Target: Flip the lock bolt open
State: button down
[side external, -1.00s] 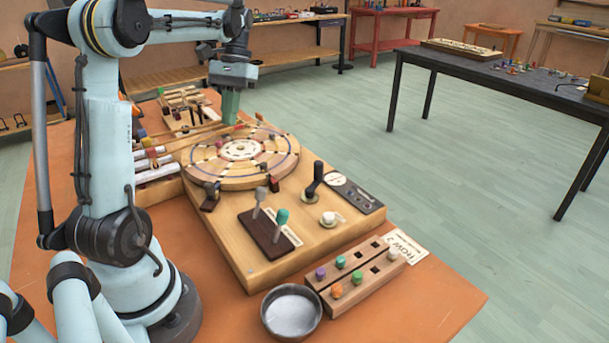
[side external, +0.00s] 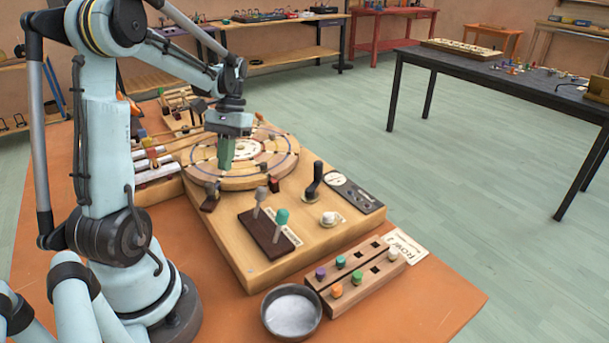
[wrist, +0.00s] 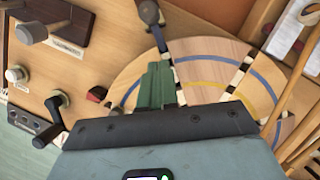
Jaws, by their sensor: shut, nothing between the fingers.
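A small dark latch-like piece (side external: 211,196) sits at the near left rim of the round wooden wheel (side external: 270,170). It looks like the lock bolt, but it is too small to tell its position clearly. In the wrist view a dark rounded piece (wrist: 149,12) at the top edge, by the wheel's rim, seems to be the same part. My gripper (side external: 226,168), with green fingers, is shut and empty. It points down over the left part of the wheel, behind the latch piece and apart from it. The green fingers (wrist: 158,75) hide part of the wheel in the wrist view.
A board with two levers (side external: 268,228), a dark crank (side external: 315,180) and a white knob (side external: 328,218) stand in front of the wheel. A small dark red block (side external: 274,185) is at its near rim. White tubes (side external: 155,170) lie left. A metal bowl (side external: 291,312) is in front.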

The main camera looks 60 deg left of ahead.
aim_at(210, 183)
jog(key=shift+s+d+r, duration=0.1)
jog(key=shift+s+d, duration=0.45)
jog(key=shift+s, duration=0.25)
jog(key=shift+s+d, duration=0.5)
jog(key=shift+s, duration=0.3)
jog(key=shift+d, duration=0.1)
jog(key=shift+s+d, duration=0.85)
jog(key=shift+s, duration=0.05)
jog(key=w+a, duration=0.2)
jog(key=w, duration=0.1)
jog(key=shift+w+a, duration=0.2)
jog(key=shift+w, duration=0.05)
jog(key=v, duration=1)
jog(key=shift+d, duration=0.15)
